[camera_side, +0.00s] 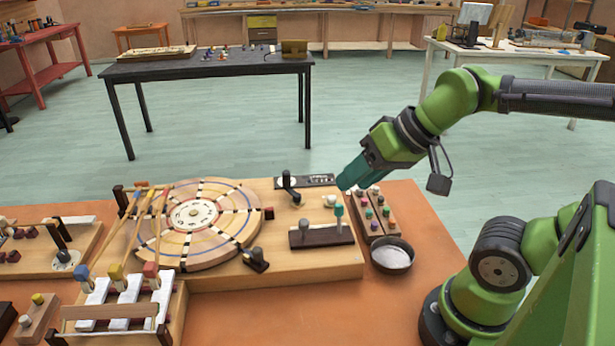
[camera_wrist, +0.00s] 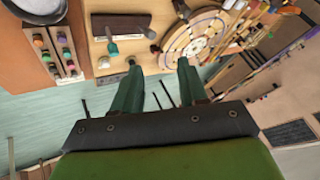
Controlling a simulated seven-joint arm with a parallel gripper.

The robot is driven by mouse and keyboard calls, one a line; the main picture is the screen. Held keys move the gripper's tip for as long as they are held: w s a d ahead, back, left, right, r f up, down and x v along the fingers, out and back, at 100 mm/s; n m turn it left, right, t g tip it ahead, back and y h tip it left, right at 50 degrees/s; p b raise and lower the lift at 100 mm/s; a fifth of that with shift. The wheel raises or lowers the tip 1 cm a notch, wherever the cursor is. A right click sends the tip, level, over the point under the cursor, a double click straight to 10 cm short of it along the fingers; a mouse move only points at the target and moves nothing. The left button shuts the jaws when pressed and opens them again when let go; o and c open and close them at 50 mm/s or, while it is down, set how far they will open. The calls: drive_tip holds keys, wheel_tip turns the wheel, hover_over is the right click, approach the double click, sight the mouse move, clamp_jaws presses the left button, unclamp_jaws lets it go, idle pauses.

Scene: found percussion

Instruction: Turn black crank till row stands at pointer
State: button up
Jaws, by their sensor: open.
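The black crank (camera_side: 289,188) stands at the far side of the wooden board, right of the wheel; it also shows in the wrist view (camera_wrist: 150,34). The round wheel (camera_side: 225,238) has coloured rings and radial rows of dark and light marks; it also shows in the wrist view (camera_wrist: 180,45). A small dark piece (camera_side: 268,213) sits at the wheel's right rim; I cannot tell whether it is the pointer. My gripper (camera_side: 344,184) is open and empty, above and right of the crank, apart from it. In the wrist view its fingers (camera_wrist: 157,64) are spread.
A dark block with levers (camera_side: 320,236), one teal-topped, stands on the board's right part. A cream knob (camera_side: 330,200) is near it. A peg tray (camera_side: 377,212) and a bowl (camera_side: 392,256) lie to the right. Mallets (camera_side: 151,225) lean over the wheel's left side.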

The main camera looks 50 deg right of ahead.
drive_tip(key=shift+o, duration=0.6)
drive_tip(key=shift+f, duration=0.15)
drive_tip(key=m+g+h, duration=0.2)
drive_tip(key=m+g, duration=0.5)
drive_tip(key=m, duration=0.8)
hover_over(286, 172)
wheel_tip(286, 172, down, 16)
drive_tip(key=shift+f, duration=0.15)
drive_tip(key=shift+c, duration=0.5)
